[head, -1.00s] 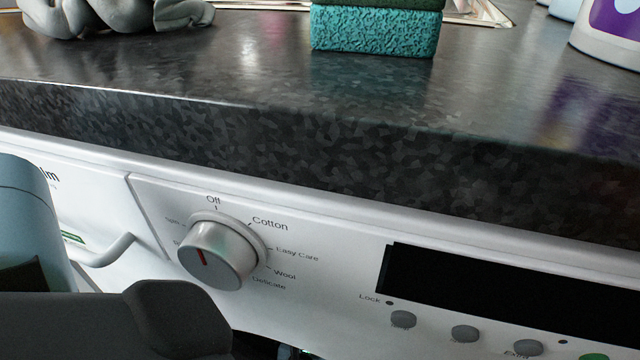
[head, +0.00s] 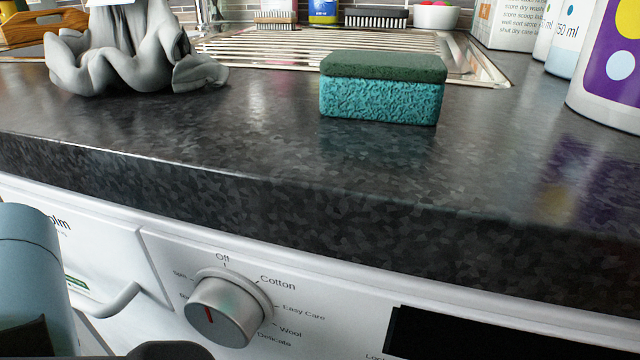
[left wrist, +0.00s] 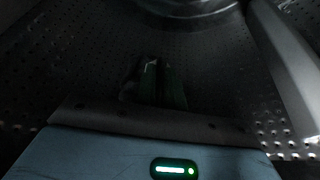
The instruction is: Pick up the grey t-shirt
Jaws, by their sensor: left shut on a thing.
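In the left wrist view my left gripper (left wrist: 163,84) is inside a dark drum with perforated metal walls. Its fingers are close together, shut on a small, dim greyish thing (left wrist: 130,88) that shows beside them. It is too dark to tell whether this is the grey t-shirt. In the head view a crumpled grey cloth (head: 130,62) stands on the worktop at the upper left, its middle drawn up and its top cut off by the frame. I cannot tell whether that is a t-shirt.
The white washing machine (head: 150,250) is under the dark worktop (head: 270,150). A green and teal sponge (head: 380,95) lies near the worktop's middle. Bottles, including a white and purple one (head: 610,75), stand at the right. A metal drainer (head: 270,48) is behind. The worktop's front is clear.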

